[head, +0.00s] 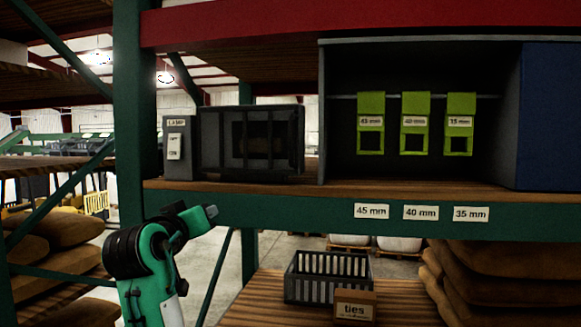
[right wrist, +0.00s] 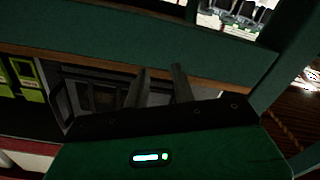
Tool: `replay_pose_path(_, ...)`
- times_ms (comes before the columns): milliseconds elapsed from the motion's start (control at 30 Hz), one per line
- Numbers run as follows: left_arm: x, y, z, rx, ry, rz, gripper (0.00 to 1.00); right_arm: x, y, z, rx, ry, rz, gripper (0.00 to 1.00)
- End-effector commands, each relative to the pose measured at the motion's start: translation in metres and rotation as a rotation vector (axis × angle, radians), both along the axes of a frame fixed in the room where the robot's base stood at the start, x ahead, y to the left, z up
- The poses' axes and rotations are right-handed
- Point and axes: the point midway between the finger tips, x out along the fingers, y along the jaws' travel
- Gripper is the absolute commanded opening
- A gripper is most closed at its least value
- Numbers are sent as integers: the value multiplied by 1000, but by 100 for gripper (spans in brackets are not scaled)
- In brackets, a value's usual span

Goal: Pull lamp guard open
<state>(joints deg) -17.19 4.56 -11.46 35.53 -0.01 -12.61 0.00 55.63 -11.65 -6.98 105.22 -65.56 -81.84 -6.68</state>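The lamp guard (head: 252,140) is a dark barred frame on the upper shelf, standing upright and looking closed over a dim recess. A grey box marked LAMP (head: 178,148) with a white switch plate stands at its left. In the right wrist view the scene is upside down, and the guard (right wrist: 85,95) shows behind my right gripper (right wrist: 160,78). Its two fingers stand apart with nothing seen between them; contact with the guard is not evident.
Three green gates (head: 415,125) hang in a dark bay to the right. A green shelf beam (head: 300,212) with size labels runs under the guard. A green post (head: 130,110) stands left. A dark crate (head: 328,277) and a ties box (head: 354,304) sit on the lower shelf.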

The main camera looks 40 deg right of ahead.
Motion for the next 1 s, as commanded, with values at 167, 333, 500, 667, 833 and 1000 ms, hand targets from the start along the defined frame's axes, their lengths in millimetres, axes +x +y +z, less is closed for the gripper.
replay_pose_path(167, 0, 0, 14, 0, 0, 0, 36, -88, -14, 107, 100, -197, -127, 25)
replay_pose_path(333, 0, 0, 19, 0, 0, 0, 36, -145, -23, 147, 182, -306, -197, 25)
replay_pose_path(500, 0, 0, 22, 0, 0, 0, 36, -163, -27, 158, 213, -339, -220, 25)
replay_pose_path(667, 0, 0, 34, 0, 0, 0, 36, -156, -43, 160, 214, -338, -224, 25)
replay_pose_path(833, 0, 0, 54, 0, 0, 0, 36, -141, -73, 162, 211, -336, -226, 25)
replay_pose_path(1000, 0, 0, 72, 0, 0, 0, 36, -126, -105, 162, 211, -337, -226, 25)
